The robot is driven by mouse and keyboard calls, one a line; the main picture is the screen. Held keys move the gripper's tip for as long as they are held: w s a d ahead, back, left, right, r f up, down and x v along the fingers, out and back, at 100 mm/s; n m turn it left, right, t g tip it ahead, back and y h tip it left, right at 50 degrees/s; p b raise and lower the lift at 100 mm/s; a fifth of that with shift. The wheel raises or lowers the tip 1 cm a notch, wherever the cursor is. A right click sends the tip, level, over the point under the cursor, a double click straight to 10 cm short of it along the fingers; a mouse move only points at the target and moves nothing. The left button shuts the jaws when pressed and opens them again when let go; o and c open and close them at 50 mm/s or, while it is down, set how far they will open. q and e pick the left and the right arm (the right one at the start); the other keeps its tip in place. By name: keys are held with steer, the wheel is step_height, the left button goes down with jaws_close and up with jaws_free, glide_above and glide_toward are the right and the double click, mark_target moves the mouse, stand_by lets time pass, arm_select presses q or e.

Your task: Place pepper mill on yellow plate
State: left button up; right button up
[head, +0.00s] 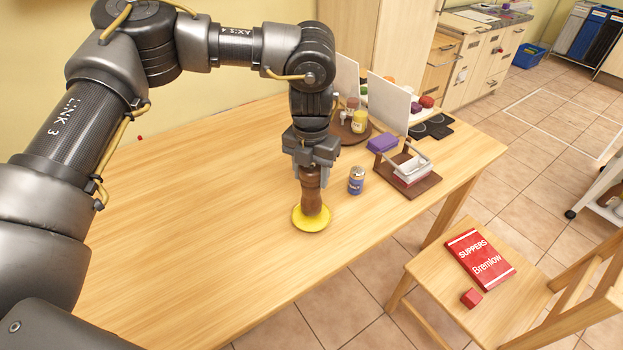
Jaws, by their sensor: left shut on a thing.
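The brown wooden pepper mill (311,199) stands upright over the yellow plate (311,223) on the table. Its lower end meets the plate's middle in the picture; I cannot tell whether it rests there or hangs just above. My left gripper (312,168) comes down from above and is shut on the upper part of the pepper mill, hiding its top. My right gripper is not in view.
A can (356,180) stands right of the plate. A chair (500,305) with a red book (480,257) stands at right.

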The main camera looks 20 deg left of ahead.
mark_target(311, 196)
arm_select(q)
step_height(311, 196, down, 2)
steer(key=shift+f, duration=0.15)
steer(key=shift+f, duration=0.2)
steer(key=o, duration=1.5)
steer(key=shift+r, duration=0.15)
